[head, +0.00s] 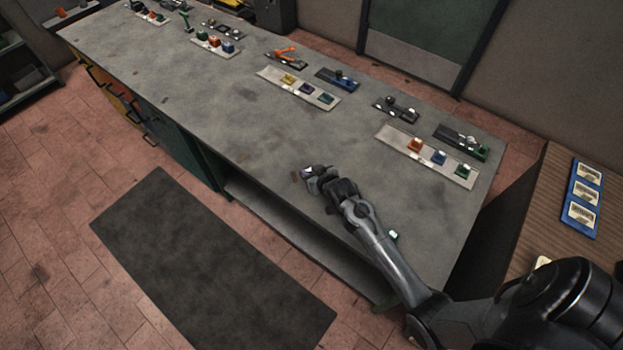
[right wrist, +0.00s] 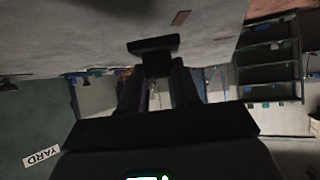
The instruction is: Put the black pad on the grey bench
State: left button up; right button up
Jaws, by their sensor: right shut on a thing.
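The grey bench (head: 225,120) runs from the upper left to the lower right of the head view. My right gripper (head: 314,175) is over its near half, close to the front edge. In the right wrist view my right gripper (right wrist: 158,85) is shut on the black pad (right wrist: 153,45), a dark piece with a wide flat end held out past the fingers. The flat end is close to the bench top; I cannot tell whether it touches. In the head view the pad is hard to tell from the dark gripper. My left gripper is not in view.
Trays with coloured blocks (head: 425,155) and several tools (head: 397,109) line the bench's far side. A dark mat (head: 200,250) lies on the tiled floor in front. A wooden table with a blue card holder (head: 583,200) stands at right. The bench's middle is clear.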

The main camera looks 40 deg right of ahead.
jog(key=shift+f, duration=1.9)
jog(key=shift+f+b, duration=0.15)
jog(key=shift+b, duration=0.15)
jog(key=o, duration=1.1)
jog(key=shift+c, duration=0.2)
